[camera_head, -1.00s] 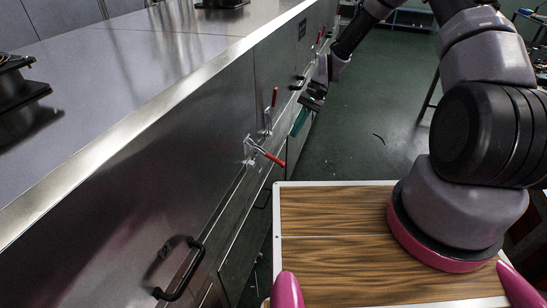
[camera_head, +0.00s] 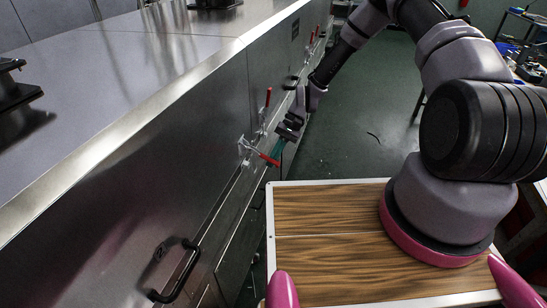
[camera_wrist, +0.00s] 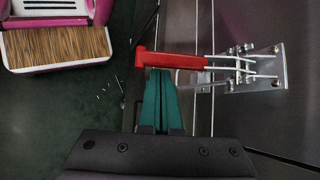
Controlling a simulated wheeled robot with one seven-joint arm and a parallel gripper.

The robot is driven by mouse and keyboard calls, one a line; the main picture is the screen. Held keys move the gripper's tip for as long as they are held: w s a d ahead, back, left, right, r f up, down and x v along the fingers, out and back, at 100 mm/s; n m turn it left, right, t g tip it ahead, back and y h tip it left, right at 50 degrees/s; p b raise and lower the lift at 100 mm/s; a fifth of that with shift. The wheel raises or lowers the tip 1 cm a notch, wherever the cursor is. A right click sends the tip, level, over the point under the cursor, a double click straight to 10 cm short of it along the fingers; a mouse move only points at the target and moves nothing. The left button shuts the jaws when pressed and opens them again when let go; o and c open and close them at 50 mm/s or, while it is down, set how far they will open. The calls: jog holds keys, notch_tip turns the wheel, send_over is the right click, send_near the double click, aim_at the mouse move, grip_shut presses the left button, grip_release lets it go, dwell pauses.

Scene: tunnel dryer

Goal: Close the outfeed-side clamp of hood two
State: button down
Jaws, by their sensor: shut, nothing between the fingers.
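A toggle clamp with a red handle (camera_head: 268,159) sits on the steel hood side; its handle sticks outward from the panel. In the wrist view its red handle (camera_wrist: 170,61) lies across the picture, joined by metal links to a bracket (camera_wrist: 265,69) at right. A second clamp with a red handle (camera_head: 267,97) stands just beyond it, handle upright. My gripper (camera_head: 277,154) has teal fingers, shut and empty. In the wrist view the fingertips (camera_wrist: 161,72) are right at the handle's outer part; I cannot tell if they touch.
A black pull handle (camera_head: 178,272) is on the near panel, and another (camera_head: 291,83) farther along. More red-handled clamps (camera_head: 312,40) are farther down the hood row. The green floor (camera_head: 350,125) right of the dryer is open.

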jog(key=shift+s+d+r, duration=0.15)
jog(key=shift+s+r, duration=0.05)
jog(key=shift+r, duration=0.35)
